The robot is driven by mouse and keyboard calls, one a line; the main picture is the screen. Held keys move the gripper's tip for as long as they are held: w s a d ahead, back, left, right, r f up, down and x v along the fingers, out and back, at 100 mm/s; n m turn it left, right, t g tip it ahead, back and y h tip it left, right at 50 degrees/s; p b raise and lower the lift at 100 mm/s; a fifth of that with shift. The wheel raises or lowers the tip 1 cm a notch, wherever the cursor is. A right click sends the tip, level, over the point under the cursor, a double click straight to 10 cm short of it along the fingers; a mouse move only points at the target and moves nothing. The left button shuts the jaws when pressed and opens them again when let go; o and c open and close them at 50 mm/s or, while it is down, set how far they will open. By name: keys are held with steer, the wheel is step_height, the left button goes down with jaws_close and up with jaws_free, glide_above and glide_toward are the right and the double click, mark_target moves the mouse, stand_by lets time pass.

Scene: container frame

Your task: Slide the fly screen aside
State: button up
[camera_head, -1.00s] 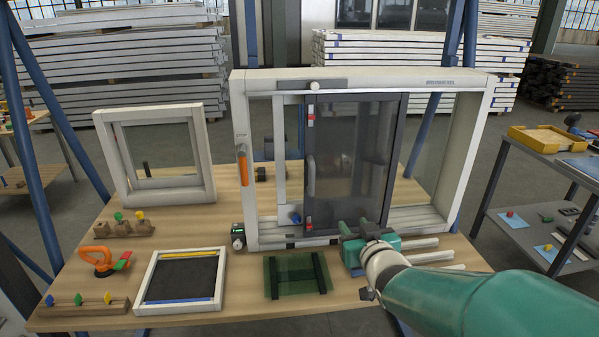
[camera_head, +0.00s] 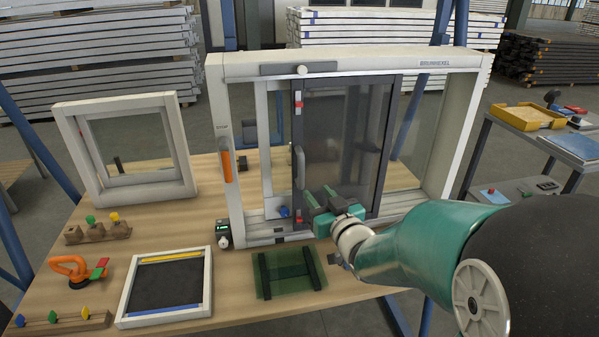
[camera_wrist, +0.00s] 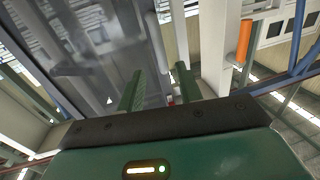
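The fly screen (camera_head: 341,125) is a dark-framed mesh panel standing upright in the large white window frame (camera_head: 222,110), right of the middle. A grey vertical handle (camera_head: 300,167) is on its left stile, with a red clip above and another below. My gripper (camera_head: 316,204) is in front of the screen's lower left part, below and right of the handle. In the wrist view my gripper (camera_wrist: 157,88) shows two green fingers spread apart with nothing between them. The screen's dark surface (camera_wrist: 95,60) fills the left of that view. I cannot tell whether a fingertip touches the screen.
An orange handle (camera_head: 227,166) is on the frame's left post. A smaller white frame (camera_head: 69,130) stands at the left. A framed mesh panel (camera_head: 207,283) and a green plate (camera_head: 291,272) lie on the wooden table (camera_head: 232,292). A grey cart (camera_head: 520,155) stands at the right.

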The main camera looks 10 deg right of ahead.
mark_target(303, 175)
steer(key=w, duration=0.3)
steer(key=w+a, duration=0.1)
steer(key=w, duration=0.3)
steer(key=w+a, duration=0.1)
steer(key=w, duration=0.2)
steer(key=shift+w+f, duration=0.1)
steer(key=shift+w, duration=0.3)
jaws_close()
